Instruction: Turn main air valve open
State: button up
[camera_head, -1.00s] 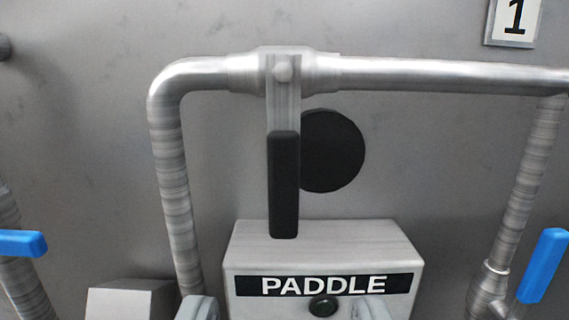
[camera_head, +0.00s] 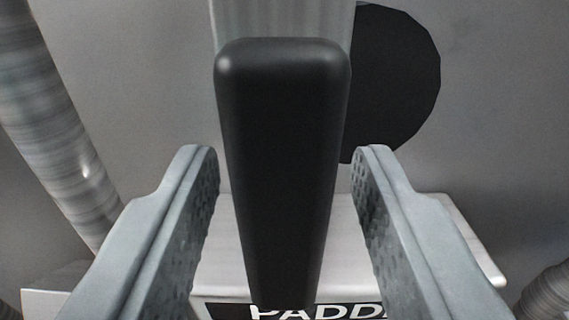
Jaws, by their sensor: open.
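The valve's black handle grip (camera_head: 282,160) hangs down in the middle of the view, with its grey metal lever (camera_head: 285,20) above it. The pipe and the pivot of the valve are out of view above. My gripper (camera_head: 285,165) is open, with one finger on each side of the black grip. A gap shows between the grip and each finger, so neither appears to touch it.
A grey box with a partly hidden "PADDLE" label (camera_head: 235,311) sits below and behind the handle. A black disc (camera_head: 398,85) is on the wall at right.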

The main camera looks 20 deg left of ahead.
grip_shut()
jog(key=shift+d, duration=0.1)
jog(key=w+d+r+n, duration=0.2)
jog(key=d+r+n, duration=0.2)
jog(key=n, duration=0.8)
jog(key=shift+d, duration=1.25)
jog(key=shift+r, duration=0.1)
